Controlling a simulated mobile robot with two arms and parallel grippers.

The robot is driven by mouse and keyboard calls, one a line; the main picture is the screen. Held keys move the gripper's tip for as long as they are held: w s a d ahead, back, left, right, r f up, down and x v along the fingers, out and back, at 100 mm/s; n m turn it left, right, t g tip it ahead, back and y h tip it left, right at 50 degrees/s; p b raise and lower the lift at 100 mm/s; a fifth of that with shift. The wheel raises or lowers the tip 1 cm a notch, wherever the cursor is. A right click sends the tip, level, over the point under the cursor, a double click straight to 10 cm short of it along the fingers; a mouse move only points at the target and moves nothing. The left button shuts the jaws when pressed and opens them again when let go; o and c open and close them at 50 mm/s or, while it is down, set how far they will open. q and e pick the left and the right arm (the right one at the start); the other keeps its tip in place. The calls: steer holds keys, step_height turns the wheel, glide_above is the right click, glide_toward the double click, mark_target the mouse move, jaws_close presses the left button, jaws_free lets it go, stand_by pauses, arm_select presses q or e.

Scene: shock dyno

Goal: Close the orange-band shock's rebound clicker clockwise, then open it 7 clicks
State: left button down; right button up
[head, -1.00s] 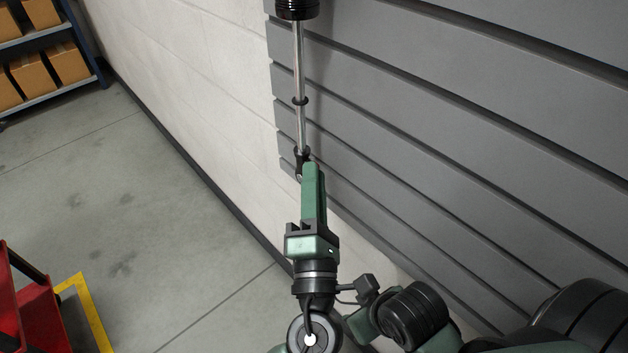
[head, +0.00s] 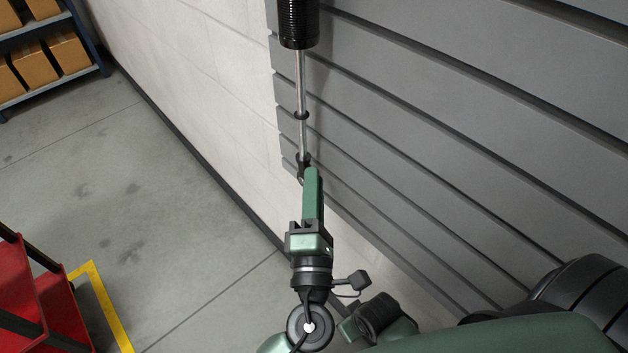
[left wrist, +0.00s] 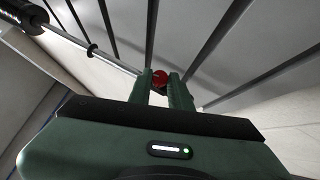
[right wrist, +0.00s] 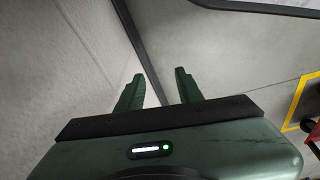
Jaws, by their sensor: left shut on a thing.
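A shock hangs upright by the grey slatted wall, with a black body (head: 298,28), a thin silver shaft (head: 301,85) and a dark lower end (head: 303,163). No orange band shows on the visible part of it. My left gripper (head: 311,172) is at the lower end, pointing up the picture. In the left wrist view, its fingers (left wrist: 166,82) are shut on a red knob (left wrist: 160,77) at the end of the shaft. The knob is hidden in the head view. My right gripper (right wrist: 158,88) is open and empty, away from the shock.
The grey slatted panel (head: 430,110) stands close behind the shock. A red cart (head: 30,300) is at the lower left beside a yellow floor line (head: 103,305). A blue shelf with boxes (head: 50,90) is at the upper left. The floor between is clear.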

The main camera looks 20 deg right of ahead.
arm_select(q)
steer(key=c, duration=1.3)
jaws_free()
steer(key=v, duration=0.8)
